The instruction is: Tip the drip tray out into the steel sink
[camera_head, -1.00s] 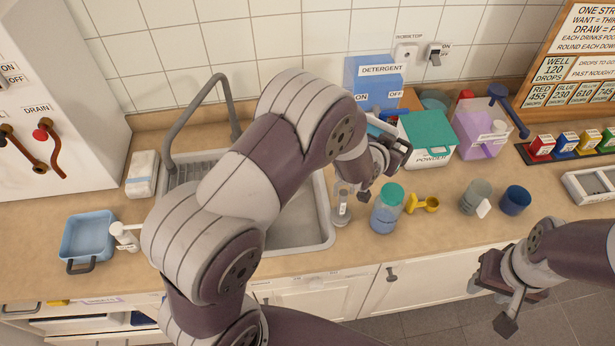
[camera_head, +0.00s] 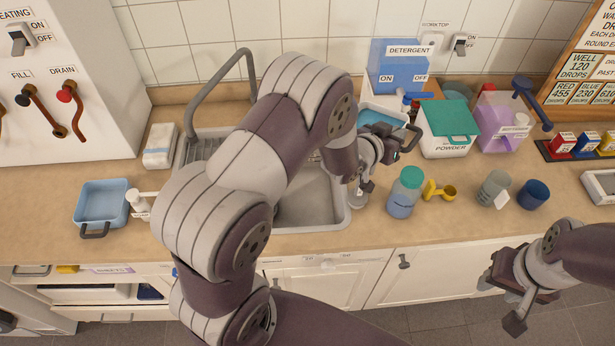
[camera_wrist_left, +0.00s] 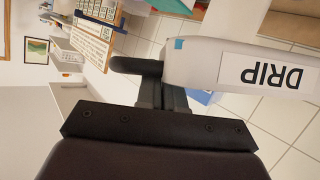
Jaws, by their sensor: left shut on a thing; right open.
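The drip tray (camera_head: 391,119) shows light blue inside with a pale rim, just behind my left gripper (camera_head: 388,152) in the head view. In the left wrist view the tray's pale side (camera_wrist_left: 195,62) carries the label DRIP, and my left gripper (camera_wrist_left: 165,98) is shut on its dark handle. The tray is held up in front of the detergent dispenser, right of the sink; its contents cannot be made out. The steel sink (camera_head: 343,222) is partly hidden behind my left arm. My right gripper (camera_head: 515,290) is open and empty in front of the counter.
A tall tap (camera_head: 250,75) arches over the sink. Another blue tray (camera_head: 102,204) and a white bottle (camera_head: 138,202) are at left.

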